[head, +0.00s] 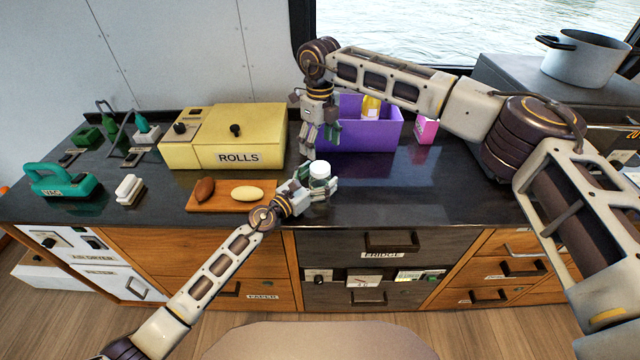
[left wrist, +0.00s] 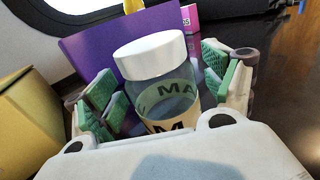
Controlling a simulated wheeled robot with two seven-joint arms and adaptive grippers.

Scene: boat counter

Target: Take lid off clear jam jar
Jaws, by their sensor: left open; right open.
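The clear jam jar (left wrist: 168,95) stands upright on the dark counter with its white lid (left wrist: 150,54) on; the lid also shows in the head view (head: 319,170). My left gripper (head: 318,187) is low at the jar, its open green-padded fingers on either side of the jar body in the left wrist view (left wrist: 165,100). Whether the pads touch the glass I cannot tell. My right gripper (head: 318,145) points down, open and empty, above and just behind the jar, apart from the lid.
A purple bin (head: 365,135) with a yellow item stands behind the jar, a pink box (head: 426,130) beside it. A yellow ROLLS box (head: 225,140) and a wooden board (head: 231,197) with two rolls are at left. The counter right of the jar is clear.

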